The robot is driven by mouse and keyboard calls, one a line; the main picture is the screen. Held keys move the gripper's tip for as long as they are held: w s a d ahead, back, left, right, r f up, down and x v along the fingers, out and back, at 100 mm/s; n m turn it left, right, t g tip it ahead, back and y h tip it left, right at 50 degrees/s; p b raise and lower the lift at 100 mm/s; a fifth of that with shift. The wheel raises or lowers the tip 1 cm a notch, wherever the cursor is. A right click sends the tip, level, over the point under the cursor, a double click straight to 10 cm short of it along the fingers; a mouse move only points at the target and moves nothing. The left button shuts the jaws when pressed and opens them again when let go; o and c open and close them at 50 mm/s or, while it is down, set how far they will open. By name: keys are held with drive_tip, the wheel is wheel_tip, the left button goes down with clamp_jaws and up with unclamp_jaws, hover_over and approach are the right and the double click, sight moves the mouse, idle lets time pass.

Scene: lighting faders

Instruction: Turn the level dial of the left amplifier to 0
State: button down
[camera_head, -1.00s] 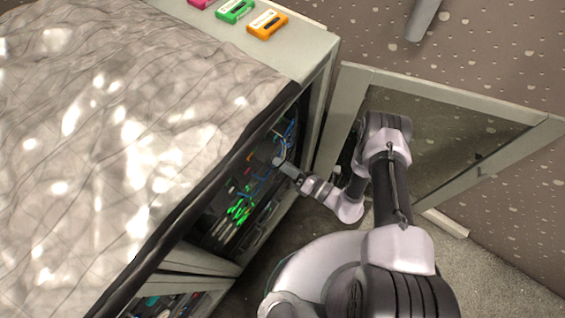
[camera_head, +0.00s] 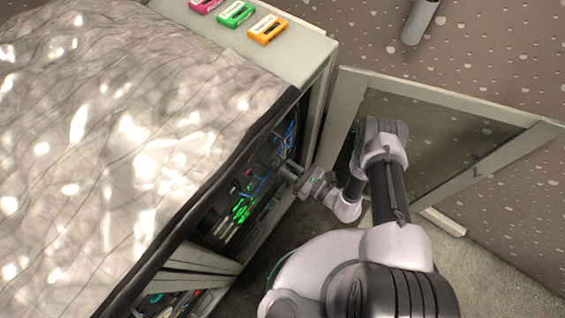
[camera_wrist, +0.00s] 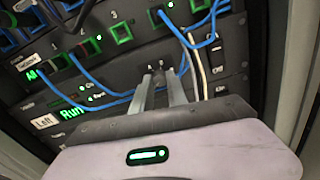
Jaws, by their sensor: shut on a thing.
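The left amplifier (camera_wrist: 70,113) shows in the wrist view as a dark rack unit with a white "Left" label and a green lit display reading "Run". My gripper (camera_wrist: 159,78) reaches its front panel with both grey fingers. The fingers are shut on the level dial, which is small, dark and mostly hidden between the fingertips. I cannot read its pointer or scale. In the head view my gripper (camera_head: 284,168) reaches in at the open side of the rack cabinet (camera_head: 305,62), among dark units with green lights.
Blue cables (camera_wrist: 108,94) hang across the panels close to my fingers, and a pale cable (camera_wrist: 196,62) runs just right of them. A unit with numbered green sockets (camera_wrist: 92,47) sits above. The cabinet's open door (camera_head: 344,120) stands beyond my arm. A crinkled silvery cover (camera_head: 110,140) lies over the cabinet top.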

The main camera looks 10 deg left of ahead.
drive_tip(key=shift+n, duration=0.6)
drive_tip(key=c, duration=1.3)
unclamp_jaws()
drive_tip(key=p+v, duration=0.3)
drive_tip(key=v, duration=1.4)
drive_tip(key=shift+d, duration=0.2)
